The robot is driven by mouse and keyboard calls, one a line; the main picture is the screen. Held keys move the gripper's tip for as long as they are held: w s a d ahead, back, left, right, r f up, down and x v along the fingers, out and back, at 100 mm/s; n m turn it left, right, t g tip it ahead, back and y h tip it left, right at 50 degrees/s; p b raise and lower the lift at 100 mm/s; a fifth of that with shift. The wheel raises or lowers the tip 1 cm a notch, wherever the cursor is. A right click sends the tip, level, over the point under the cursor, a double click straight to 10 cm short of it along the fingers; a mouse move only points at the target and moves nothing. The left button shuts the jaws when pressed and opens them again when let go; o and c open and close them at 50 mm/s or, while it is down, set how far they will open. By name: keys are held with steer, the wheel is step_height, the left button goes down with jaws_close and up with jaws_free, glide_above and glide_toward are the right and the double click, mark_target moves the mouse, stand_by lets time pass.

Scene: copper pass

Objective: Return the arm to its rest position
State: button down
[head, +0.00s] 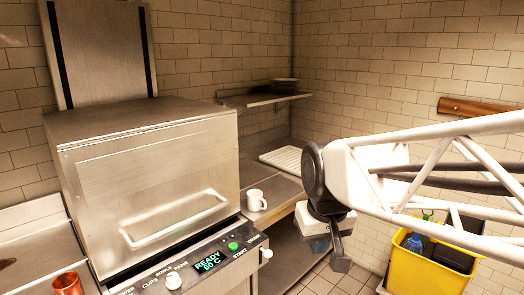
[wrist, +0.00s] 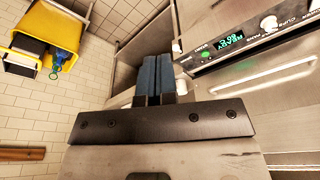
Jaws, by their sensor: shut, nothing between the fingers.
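My arm reaches in from the right in the head view. My gripper (head: 340,258) points down in free space, to the right of the steel dishwasher and in front of the side counter. In the wrist view the two blue-grey fingers of my gripper (wrist: 159,75) lie together, shut, with nothing between them. The gripper touches nothing that I can see.
The closed steel dishwasher (head: 150,170) has a panel (head: 210,262) reading READY 60 C. A white mug (head: 256,200) stands on the side counter (head: 275,187). A copper cup (head: 67,284) is at lower left. A yellow bucket (head: 430,268) holding bottles stands at right.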

steer(key=s+d+f+m, duration=0.2)
steer(key=s+d+f, duration=0.3)
steer(key=s, duration=0.6)
steer(key=d, duration=0.2)
steer(key=shift+s+d+m, duration=0.2)
steer(key=shift+d+m, duration=0.1)
steer(key=shift+d, duration=0.05)
steer(key=shift+f+h, duration=0.1)
steer(key=shift+h, duration=0.2)
